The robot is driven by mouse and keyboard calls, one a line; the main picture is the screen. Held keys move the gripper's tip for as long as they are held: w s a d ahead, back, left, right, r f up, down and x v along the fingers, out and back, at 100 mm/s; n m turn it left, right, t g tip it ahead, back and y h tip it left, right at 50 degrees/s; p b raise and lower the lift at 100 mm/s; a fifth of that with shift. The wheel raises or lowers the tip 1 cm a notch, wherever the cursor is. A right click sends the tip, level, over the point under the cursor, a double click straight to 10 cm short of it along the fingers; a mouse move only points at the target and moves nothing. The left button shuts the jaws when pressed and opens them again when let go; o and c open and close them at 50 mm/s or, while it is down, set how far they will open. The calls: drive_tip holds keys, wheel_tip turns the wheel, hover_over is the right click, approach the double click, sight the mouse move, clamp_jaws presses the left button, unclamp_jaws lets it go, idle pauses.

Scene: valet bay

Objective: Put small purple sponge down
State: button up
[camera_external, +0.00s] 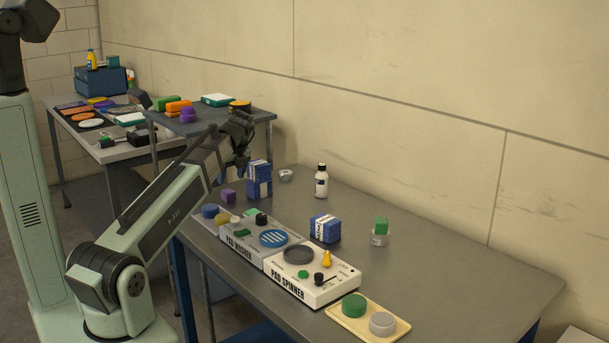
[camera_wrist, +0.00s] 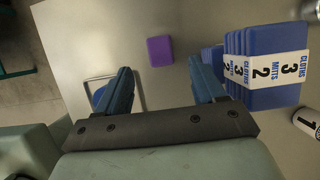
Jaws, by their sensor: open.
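The small purple sponge (camera_external: 228,196) rests on the grey table, near its far left edge, just left of a blue stack. It also shows in the wrist view (camera_wrist: 159,51), lying flat on the table between the lines of my two fingers and beyond their tips. My gripper (camera_external: 241,170) is above the table, near the sponge and the blue stack. In the wrist view my gripper (camera_wrist: 160,80) has its fingers wide apart with nothing between them. The sponge looks clear of both fingers.
A blue stack of cloths (camera_external: 259,188) stands close to my right finger in the wrist view (camera_wrist: 268,90). A white bottle (camera_external: 321,183), another blue stack (camera_external: 325,229), a pad washer (camera_external: 240,239) and a pad spinner (camera_external: 306,284) share the table (camera_external: 450,263). Its right part is clear.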

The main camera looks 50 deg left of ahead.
drive_tip(key=shift+v, duration=2.2)
